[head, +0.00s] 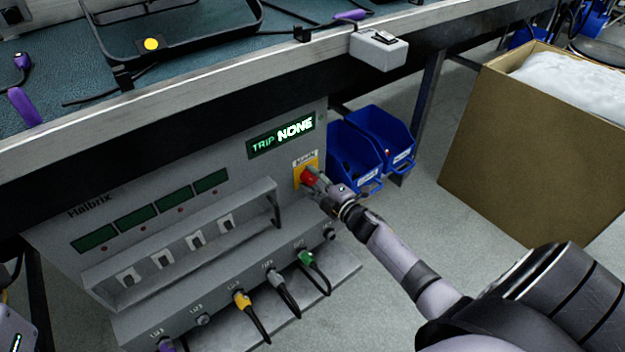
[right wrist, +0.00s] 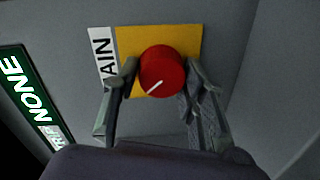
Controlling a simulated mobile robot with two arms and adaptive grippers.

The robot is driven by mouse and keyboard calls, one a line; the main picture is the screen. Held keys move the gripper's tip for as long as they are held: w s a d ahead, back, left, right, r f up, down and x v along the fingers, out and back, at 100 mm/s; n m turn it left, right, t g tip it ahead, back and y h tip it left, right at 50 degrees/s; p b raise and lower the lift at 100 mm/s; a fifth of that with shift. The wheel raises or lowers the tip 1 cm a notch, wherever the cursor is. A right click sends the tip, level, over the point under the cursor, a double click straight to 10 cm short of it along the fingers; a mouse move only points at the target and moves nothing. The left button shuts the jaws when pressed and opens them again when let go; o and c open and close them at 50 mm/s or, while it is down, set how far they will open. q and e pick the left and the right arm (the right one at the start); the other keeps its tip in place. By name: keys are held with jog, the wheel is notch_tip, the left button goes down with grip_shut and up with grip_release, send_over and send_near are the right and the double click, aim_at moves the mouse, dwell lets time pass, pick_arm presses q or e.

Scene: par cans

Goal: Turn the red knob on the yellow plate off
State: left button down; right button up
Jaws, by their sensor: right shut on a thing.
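The red knob (head: 310,176) sits on a yellow plate (head: 299,178) at the right end of a grey power unit under the bench. In the right wrist view the round red knob (right wrist: 163,72) has a white pointer line aimed toward the lower left, and the yellow plate (right wrist: 185,35) shows around it. My right gripper (head: 316,181) is at the knob; in its wrist view the fingers (right wrist: 160,85) stand on either side of the knob, shut on it. My left gripper is not clearly seen; only a small part of what may be my left arm shows at the lower left corner.
The grey unit (head: 190,130) has a "TRIP NONE" display (head: 283,135), a row of switches behind a guard bar, and several plugged cables below. Blue bins (head: 357,150) stand to the right of it. A cardboard box (head: 540,150) is on the floor at the right. The bench edge overhangs above.

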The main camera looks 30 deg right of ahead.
jog(key=shift+a+n, duration=0.1)
jog(key=shift+n, duration=0.3)
jog(key=o, duration=1.2)
jog(key=shift+c, duration=0.2)
jog(key=s+d, duration=0.1)
jog(key=s, duration=1.1)
jog(key=shift+r, duration=0.35)
